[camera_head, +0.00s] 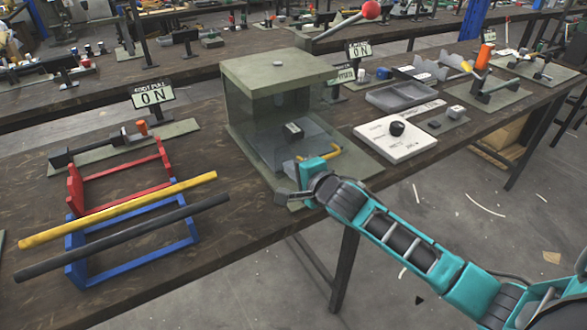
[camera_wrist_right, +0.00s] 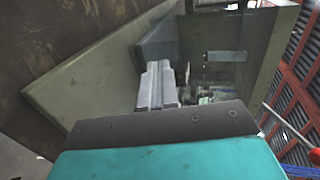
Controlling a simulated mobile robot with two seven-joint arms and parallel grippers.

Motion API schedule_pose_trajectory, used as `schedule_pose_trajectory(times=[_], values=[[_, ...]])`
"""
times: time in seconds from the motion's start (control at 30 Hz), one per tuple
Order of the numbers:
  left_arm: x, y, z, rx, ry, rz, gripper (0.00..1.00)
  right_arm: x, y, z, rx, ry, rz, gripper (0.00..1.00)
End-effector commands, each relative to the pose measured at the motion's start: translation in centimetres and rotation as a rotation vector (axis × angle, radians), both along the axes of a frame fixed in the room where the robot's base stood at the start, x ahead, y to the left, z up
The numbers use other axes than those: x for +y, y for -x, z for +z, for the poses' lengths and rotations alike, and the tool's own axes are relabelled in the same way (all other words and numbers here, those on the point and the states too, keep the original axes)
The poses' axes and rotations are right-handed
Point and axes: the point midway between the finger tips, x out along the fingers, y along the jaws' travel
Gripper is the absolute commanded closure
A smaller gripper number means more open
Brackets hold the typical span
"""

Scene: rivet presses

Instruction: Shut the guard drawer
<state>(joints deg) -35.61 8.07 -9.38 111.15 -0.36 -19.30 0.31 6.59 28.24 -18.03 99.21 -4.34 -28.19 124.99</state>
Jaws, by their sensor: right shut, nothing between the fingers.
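The press (camera_head: 280,70) is a grey-green housing with clear sides, a flat top and a red-knobbed lever (camera_head: 370,10). A pale guard drawer (camera_head: 275,158) with a yellow handle (camera_head: 334,149) shows low at its front; how far it stands out I cannot tell. My right gripper (camera_head: 284,199) is shut and empty at the front edge of the press's base plate, close to the drawer; contact I cannot tell. My left gripper is out of view.
Left of the press stand a red and blue rack (camera_head: 130,255) with a yellow bar (camera_head: 120,208) and a dark bar. To the right are a white panel with a black knob (camera_head: 397,128) and a grey tray (camera_head: 405,97).

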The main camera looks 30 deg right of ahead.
Motion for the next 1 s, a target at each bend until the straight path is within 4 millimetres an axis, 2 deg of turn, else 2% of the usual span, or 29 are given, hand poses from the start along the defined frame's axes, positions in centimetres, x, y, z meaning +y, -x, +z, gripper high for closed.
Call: schedule_pose_trajectory(times=[0.17, 0.27, 0.43, 0.6, 0.7, 1.0], values=[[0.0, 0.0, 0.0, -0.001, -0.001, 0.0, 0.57, 0.0, 0.0, 0.0, 0.0, 0.0, 0.0, 1.0], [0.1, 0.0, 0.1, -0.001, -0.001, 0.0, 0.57, 0.0, -0.7, 0.1, -0.002, -0.001, -0.002, 1.0], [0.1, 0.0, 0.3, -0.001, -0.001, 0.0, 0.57, 0.2, -3.6, 0.1, -0.003, -0.006, -0.006, 1.0], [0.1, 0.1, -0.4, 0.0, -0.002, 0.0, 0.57, 0.4, -6.7, -0.1, -0.002, -0.003, -0.005, 1.0], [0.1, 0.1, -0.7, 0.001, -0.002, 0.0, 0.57, 0.6, -7.7, -0.1, -0.001, -0.001, -0.003, 1.0], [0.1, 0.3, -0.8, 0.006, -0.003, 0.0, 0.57, 0.6, -8.2, 0.2, -0.004, 0.0, 0.0, 1.0]])
